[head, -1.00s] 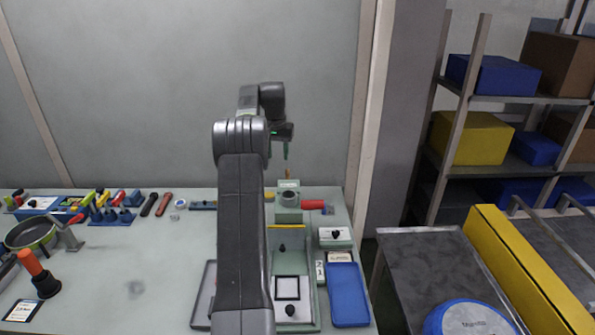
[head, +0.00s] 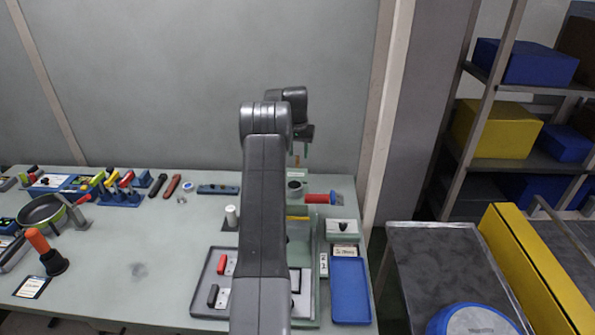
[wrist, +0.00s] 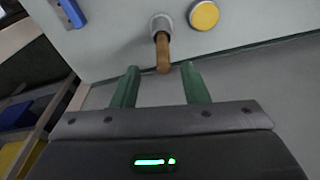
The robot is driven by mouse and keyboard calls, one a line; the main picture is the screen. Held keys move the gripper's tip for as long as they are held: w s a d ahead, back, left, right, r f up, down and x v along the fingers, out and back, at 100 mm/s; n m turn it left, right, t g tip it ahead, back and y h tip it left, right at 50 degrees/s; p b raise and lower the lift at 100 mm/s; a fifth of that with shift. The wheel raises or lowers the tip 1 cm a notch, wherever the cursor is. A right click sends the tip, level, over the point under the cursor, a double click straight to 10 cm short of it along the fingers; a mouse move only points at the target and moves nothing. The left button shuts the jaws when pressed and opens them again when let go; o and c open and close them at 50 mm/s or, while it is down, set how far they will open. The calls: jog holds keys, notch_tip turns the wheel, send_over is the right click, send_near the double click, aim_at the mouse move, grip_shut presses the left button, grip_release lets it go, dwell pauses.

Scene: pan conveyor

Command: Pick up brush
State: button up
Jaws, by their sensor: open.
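A wooden handle, which looks like the brush (wrist: 163,54), stands out of a grey round holder (wrist: 160,24) in the wrist view. Its bristles are hidden. In the head view the brown handle (head: 297,160) shows small near the back edge of the table, just right of my arm. My gripper (wrist: 159,74) is open, with its two green fingers apart and nothing held. The handle's near end appears between the fingertips in the wrist view, slightly beyond them; I cannot tell the exact gap. In the head view my gripper (head: 305,150) is mostly hidden by my arm.
A red-handled tool (head: 320,198) lies near the holder. A yellow disc (wrist: 204,15) sits beside the holder. A grey tray (head: 200,290) and a blue tray (head: 349,290) are nearer. A pan (head: 42,210) and several tools are at left; the middle-left tabletop is clear.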

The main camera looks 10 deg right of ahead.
aim_at(297, 161)
jog(key=f, duration=0.2)
jog(key=f+p, duration=0.1)
jog(key=f, duration=0.2)
jog(key=shift+w+a, duration=0.15)
jog(key=shift+w, duration=0.05)
jog(key=shift+r, duration=0.1)
grip_shut()
